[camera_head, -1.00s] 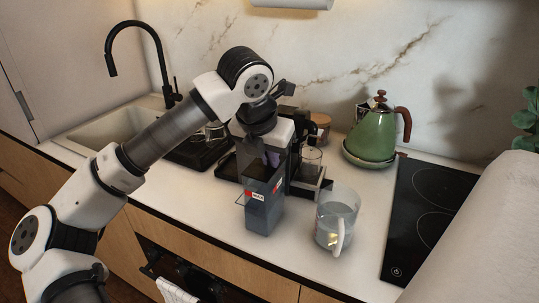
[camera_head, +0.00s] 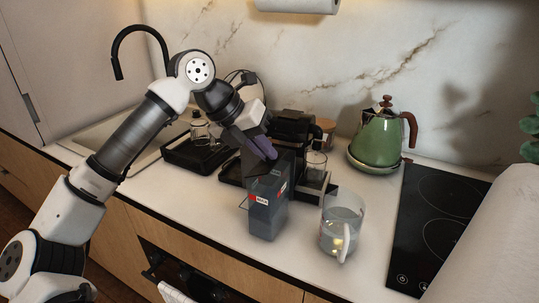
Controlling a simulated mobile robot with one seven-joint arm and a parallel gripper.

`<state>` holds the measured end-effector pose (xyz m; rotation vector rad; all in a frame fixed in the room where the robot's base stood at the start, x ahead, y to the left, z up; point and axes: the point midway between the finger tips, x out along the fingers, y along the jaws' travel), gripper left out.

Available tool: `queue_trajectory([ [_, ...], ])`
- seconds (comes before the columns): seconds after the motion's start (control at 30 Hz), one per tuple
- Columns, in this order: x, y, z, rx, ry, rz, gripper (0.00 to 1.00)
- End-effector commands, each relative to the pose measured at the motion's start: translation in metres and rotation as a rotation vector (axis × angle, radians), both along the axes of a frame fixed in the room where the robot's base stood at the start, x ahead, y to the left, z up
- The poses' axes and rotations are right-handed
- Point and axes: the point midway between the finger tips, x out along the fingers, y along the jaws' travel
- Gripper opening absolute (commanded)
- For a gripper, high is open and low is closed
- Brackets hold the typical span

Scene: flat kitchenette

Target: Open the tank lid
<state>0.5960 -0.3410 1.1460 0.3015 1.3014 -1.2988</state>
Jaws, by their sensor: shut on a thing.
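The tank (camera_head: 268,205) is a tall, dark, see-through container with red-and-white labels, standing upright on the counter in front of the coffee machine. My gripper (camera_head: 264,146) is at the top of the tank, coming down from the upper left, with its purplish fingertips at the upper rim. It is shut on what looks like the dark tank lid (camera_head: 243,140), which appears tilted up from the tank top. The fingers and the dark colours hide the exact grip and hinge.
A clear jug (camera_head: 342,225) with water stands right of the tank. The black coffee machine (camera_head: 296,130) is behind it. A green kettle (camera_head: 381,140) stands at the back right, beside the black cooktop (camera_head: 440,215). A black tray (camera_head: 193,154) is left, near the sink.

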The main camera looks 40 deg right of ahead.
Motion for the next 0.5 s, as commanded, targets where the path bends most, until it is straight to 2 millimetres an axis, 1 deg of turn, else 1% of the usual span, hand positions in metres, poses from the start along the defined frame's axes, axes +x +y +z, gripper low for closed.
queue_trajectory([
  [0.03,0.004,0.002,0.0,-0.02,0.047,0.004,0.0],
  [0.5,0.028,0.012,0.003,-0.191,0.457,0.002,0.0],
])
